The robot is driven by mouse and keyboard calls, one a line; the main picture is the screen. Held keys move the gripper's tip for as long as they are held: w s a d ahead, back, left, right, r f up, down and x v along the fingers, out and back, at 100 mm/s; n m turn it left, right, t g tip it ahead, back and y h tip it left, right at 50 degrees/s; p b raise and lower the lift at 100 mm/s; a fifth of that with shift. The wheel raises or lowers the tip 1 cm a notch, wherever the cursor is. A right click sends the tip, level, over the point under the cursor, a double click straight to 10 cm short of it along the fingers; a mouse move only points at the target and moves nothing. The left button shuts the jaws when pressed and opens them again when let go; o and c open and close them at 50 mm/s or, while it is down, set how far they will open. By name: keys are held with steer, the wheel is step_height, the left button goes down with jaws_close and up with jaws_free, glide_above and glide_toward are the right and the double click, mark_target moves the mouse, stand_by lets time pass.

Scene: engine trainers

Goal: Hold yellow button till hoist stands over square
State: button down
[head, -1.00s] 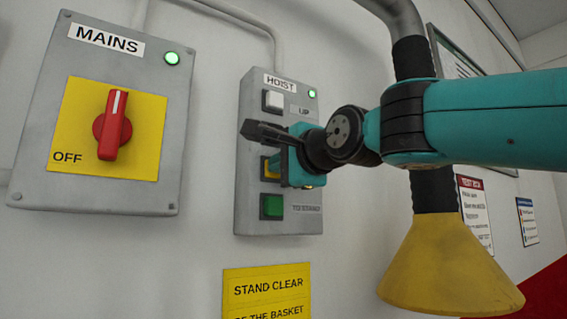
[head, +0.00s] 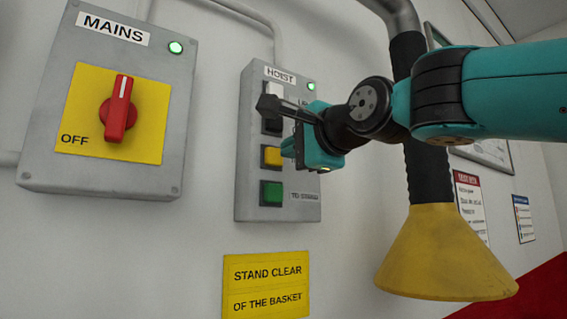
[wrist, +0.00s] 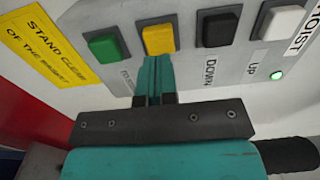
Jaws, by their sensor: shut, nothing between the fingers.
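The yellow button (head: 271,156) is on the grey hoist panel (head: 247,200), between the black button above and the green button below. It also shows in the wrist view (wrist: 158,40). My gripper (head: 287,149) is shut and empty, its teal fingertips at the button's right side in the head view. In the wrist view the fingertips (wrist: 156,60) overlap the button's near edge; I cannot tell whether they touch it. The hoist itself and the square are not in view.
The green button (wrist: 105,45), black button (wrist: 218,27) and white button (wrist: 280,20) are close by. A lit green lamp (head: 311,86) tops the panel. A MAINS box (head: 40,175) with a red switch is left; a yellow funnel hood (head: 445,255) hangs right.

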steer(key=b+v, duration=0.4)
steer(key=v, duration=0.5)
steer(key=shift+s+d+r, duration=0.2)
steer(key=shift+s+d, duration=0.1)
steer(key=b+v, duration=0.5)
steer(key=v, duration=0.2)
stand_by(0.9)
